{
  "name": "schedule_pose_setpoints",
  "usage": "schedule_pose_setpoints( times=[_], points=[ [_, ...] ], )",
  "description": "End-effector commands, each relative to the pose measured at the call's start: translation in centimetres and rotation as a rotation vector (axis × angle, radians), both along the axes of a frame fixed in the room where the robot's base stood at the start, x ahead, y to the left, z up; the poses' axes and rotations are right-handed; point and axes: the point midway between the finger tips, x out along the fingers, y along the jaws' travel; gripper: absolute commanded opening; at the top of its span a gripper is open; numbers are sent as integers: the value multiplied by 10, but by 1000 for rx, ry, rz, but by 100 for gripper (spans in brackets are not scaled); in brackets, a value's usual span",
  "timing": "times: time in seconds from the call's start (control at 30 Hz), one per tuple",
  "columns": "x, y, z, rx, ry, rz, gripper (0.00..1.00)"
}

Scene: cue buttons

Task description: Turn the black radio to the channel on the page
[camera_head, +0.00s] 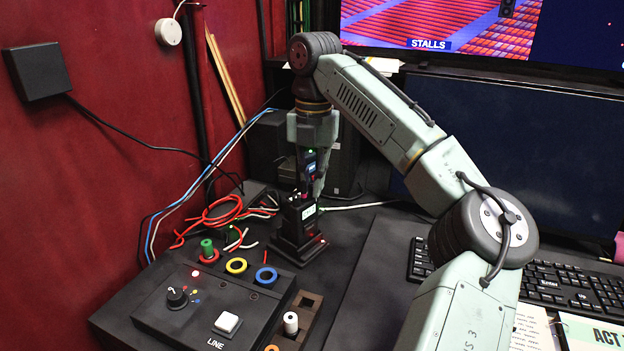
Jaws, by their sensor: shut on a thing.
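The black radio (303,212) stands upright in a black charging stand (293,249) on the dark desk, its small lit display facing me. A red light shows on the stand. My gripper (311,186) points down from above and is shut at the top of the radio. The small part between the fingers is mostly hidden, so I cannot make out a knob or its setting. The display is too small to read. A printed page (594,333) marked "ACT" and another sheet (536,327) lie at the lower right, partly cut off; I cannot read a channel on them.
A black control box (215,305) with a dial and a white LINE button sits in front, with coloured rings and a green plug behind it. Loose cables (215,215) lie left of the radio. A keyboard (560,285) and monitors are at the right. My arm crosses the middle.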

Motion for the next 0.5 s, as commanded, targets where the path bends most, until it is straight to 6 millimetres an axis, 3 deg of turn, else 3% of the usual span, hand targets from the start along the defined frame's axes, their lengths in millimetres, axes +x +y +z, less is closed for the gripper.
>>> schedule_pose_setpoints(
  times=[0.27, 0.5],
  points=[
    [0, 0, 0, 0, 0, -39, 0],
    [0, 0, 0, 0, 0, -292, 0]
  ],
)
